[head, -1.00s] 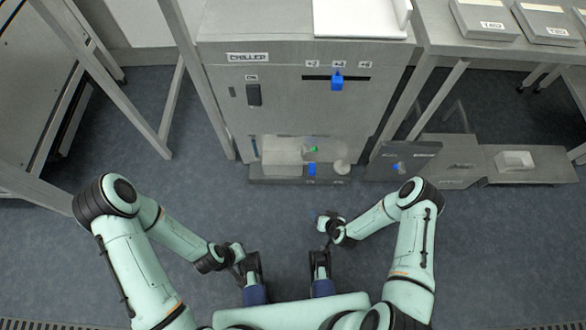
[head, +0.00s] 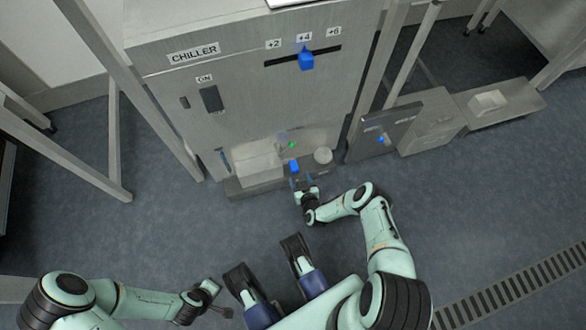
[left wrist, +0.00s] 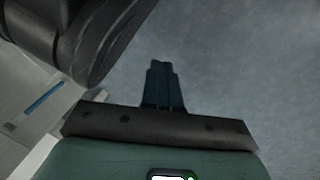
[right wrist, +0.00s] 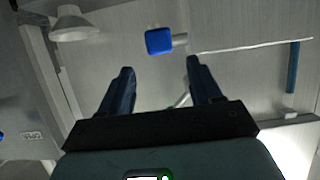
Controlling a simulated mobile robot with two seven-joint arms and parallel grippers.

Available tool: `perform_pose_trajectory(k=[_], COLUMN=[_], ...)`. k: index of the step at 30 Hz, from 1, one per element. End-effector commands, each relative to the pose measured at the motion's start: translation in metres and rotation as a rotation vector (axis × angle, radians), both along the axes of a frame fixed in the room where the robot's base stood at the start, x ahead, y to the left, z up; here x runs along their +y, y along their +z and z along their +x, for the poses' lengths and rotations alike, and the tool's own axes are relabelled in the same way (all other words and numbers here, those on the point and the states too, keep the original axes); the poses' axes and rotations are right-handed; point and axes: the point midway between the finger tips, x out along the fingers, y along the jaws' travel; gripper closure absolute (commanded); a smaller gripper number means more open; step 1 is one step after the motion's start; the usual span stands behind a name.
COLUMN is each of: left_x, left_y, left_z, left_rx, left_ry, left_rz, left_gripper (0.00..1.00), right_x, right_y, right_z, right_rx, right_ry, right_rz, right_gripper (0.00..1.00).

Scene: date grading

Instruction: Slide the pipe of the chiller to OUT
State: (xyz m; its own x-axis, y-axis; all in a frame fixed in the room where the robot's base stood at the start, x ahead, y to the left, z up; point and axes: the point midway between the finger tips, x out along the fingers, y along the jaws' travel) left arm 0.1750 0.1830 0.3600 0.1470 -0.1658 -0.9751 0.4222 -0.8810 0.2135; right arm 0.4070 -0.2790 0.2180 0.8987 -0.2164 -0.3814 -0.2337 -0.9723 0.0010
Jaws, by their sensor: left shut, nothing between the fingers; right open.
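The chiller (head: 240,125) is a grey cabinet with a low recess at its foot. A blue knob (head: 294,166) stands at the front of the recess; I take it for the pipe's handle. In the right wrist view the blue knob (right wrist: 159,41) sits on a short grey stem beside a thin slot line. My right gripper (head: 299,184) is open just in front of the knob. Its fingers (right wrist: 158,68) spread either side of the knob's line, with the knob beyond their tips. My left gripper (head: 228,312) is shut and empty, low over the floor. No OUT label is readable.
A blue slider (head: 306,60) sits near +4 on the upper panel, with an ON switch (head: 211,99) to its left. A white round part (head: 323,155) is right of the knob. Table legs flank the chiller.

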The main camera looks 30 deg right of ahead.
Motion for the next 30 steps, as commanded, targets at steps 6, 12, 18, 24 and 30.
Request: perform_pose_trajectory(k=[6,12,18,24,30], left_x=[0.006,0.009,0.011,0.011,0.011], left_y=[-0.033,-0.048,-0.053,-0.053,-0.053], left_z=[-0.038,-0.068,-0.084,-0.086,-0.086], left_rx=[0.130,0.228,0.280,0.287,0.286], left_ry=[0.011,0.021,0.026,0.026,0.026], left_rz=[-0.007,-0.013,-0.017,-0.018,-0.018], left_gripper=[1.00,1.00,1.00,1.00,1.00], right_x=[-0.008,-0.014,-0.016,-0.017,-0.017], right_y=[-0.018,-0.027,-0.030,-0.030,-0.030], right_z=[0.035,0.058,0.070,0.071,0.071], right_rx=[-0.001,-0.001,0.000,0.001,0.001], right_ry=[-0.001,0.000,0.001,0.000,0.001], right_rz=[-0.001,0.000,0.000,0.001,0.002], right_gripper=[0.36,0.36,0.36,0.36,0.65])
